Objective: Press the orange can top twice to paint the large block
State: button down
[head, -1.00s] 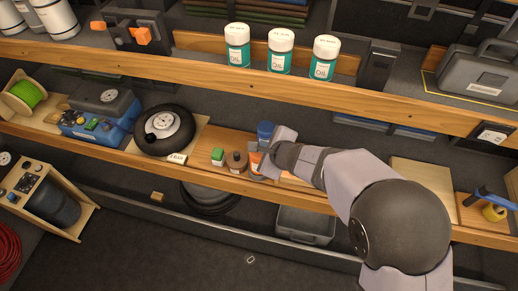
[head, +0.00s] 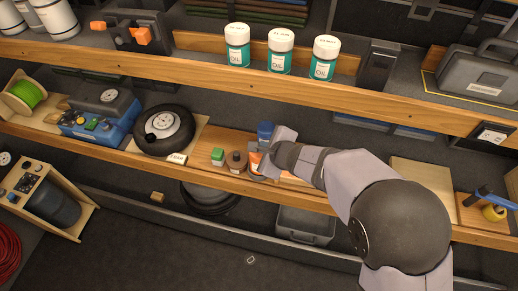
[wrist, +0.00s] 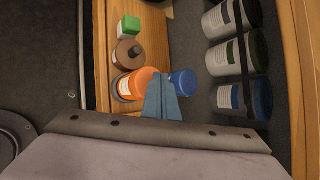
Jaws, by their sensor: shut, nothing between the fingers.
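The orange can (head: 254,160) stands on the wooden shelf, partly hidden by my gripper in the head view. In the wrist view the orange can (wrist: 136,85) shows its orange top and a pale label. My gripper (wrist: 163,106) is shut and empty, its fingertips right beside the can's top; I cannot tell whether they touch it. A blue-topped can (head: 265,130) stands behind, and it also shows by the fingers in the wrist view (wrist: 184,82). A small green block (head: 217,155) stands to the left. I cannot make out a large block clearly; my arm covers the shelf to the right.
A brown round pot (head: 236,161) stands between the green block and the orange can. A black wheel (head: 164,130) lies farther left. Several dark-lidded cans (wrist: 238,98) line the right in the wrist view. The upper shelf (head: 230,87) with white-lidded oil jars (head: 280,52) runs above.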

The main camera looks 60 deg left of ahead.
jog(key=shift+f+b, duration=0.5)
jog(key=shift+b, duration=0.15)
jog(key=shift+r, duration=0.45)
dwell(0.5)
jog(key=shift+r+p, duration=2.6)
jog(key=shift+r, duration=0.45)
